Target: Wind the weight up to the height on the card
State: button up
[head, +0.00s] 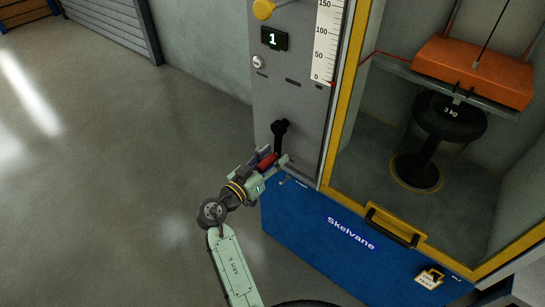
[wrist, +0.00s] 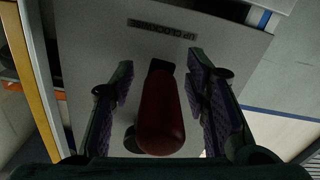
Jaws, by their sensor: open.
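A black crank (head: 279,130) with a red handle (head: 267,162) is on the grey front panel of the test machine. In the wrist view the red handle (wrist: 161,115) lies between the two purple-padded fingers of my gripper (wrist: 160,75), with gaps on both sides. My gripper (head: 272,159) is open around the handle. A "3 kg" marking shows below the block. A white height scale (head: 326,45) has a red pointer (head: 332,84) near 0.
A label by the crank (wrist: 163,30) reads "UP CLOCKWISE". The floor at left is clear.

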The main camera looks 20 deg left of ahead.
jog(key=shift+c, duration=0.2)
grip_shut()
dwell(0.3)
dwell(0.3)
